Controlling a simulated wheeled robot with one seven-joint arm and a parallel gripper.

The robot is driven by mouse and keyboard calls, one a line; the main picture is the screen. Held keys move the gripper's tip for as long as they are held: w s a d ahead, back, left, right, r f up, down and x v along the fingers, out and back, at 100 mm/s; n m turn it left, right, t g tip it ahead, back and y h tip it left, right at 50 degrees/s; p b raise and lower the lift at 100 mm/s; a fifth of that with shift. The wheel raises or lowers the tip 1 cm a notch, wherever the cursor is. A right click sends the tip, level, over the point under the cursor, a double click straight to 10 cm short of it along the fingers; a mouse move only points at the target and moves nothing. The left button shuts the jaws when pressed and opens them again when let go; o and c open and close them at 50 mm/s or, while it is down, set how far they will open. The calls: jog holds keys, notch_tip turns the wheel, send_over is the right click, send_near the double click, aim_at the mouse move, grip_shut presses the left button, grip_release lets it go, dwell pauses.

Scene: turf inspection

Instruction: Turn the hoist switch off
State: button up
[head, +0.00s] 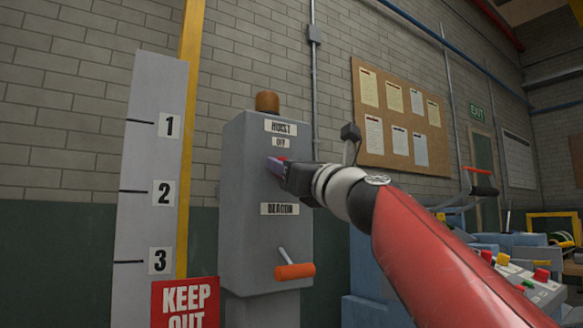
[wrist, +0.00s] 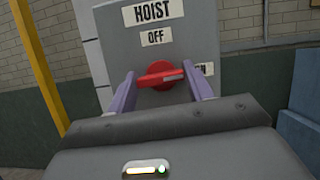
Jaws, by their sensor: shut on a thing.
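The hoist switch is a red rotary knob (wrist: 158,74) on the front of a grey control box (head: 235,215). A HOIST label (wrist: 160,12) and an OFF label (wrist: 156,37) sit above it. Another label (wrist: 203,69), partly hidden by a finger and ending in N, is at its right. A pale mark on the knob points right, towards that label. My gripper (wrist: 161,82) has its two purple fingers either side of the knob and is shut on it. In the head view my gripper (head: 276,166) reaches the box from the right and mostly hides the knob.
Below on the box are a BEACON label (head: 279,208) and an orange-handled lever (head: 295,271). An amber lamp (head: 267,101) tops the box. A numbered grey board (head: 148,215) and red KEEP OUT sign (head: 185,303) stand left. A console with coloured buttons (head: 515,280) is at the right.

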jog(key=n+g+p, duration=0.1)
jog(key=n+g, duration=0.1)
jog(key=n, duration=0.5)
jog(key=n+g+y+p, duration=0.1)
jog(key=n+g, duration=0.2)
jog(key=n, duration=0.4)
jog(key=n+g+y+p, duration=0.1)
jog(key=n+g, duration=0.2)
jog(key=n, duration=0.3)
jog(key=shift+w+d+n+p, duration=0.1)
jog(key=shift+d+n+p, duration=0.05)
jog(key=shift+n+p, duration=0.25)
jog(key=shift+f+n+g, duration=0.1)
jog(key=shift+n+g, duration=0.3)
jog(key=o, duration=1)
jog(key=shift+c, duration=0.2)
jog(key=b+v, duration=0.2)
jog(key=v, duration=0.5)
jog(key=shift+s+d, duration=0.25)
jog(key=shift+s, duration=0.05)
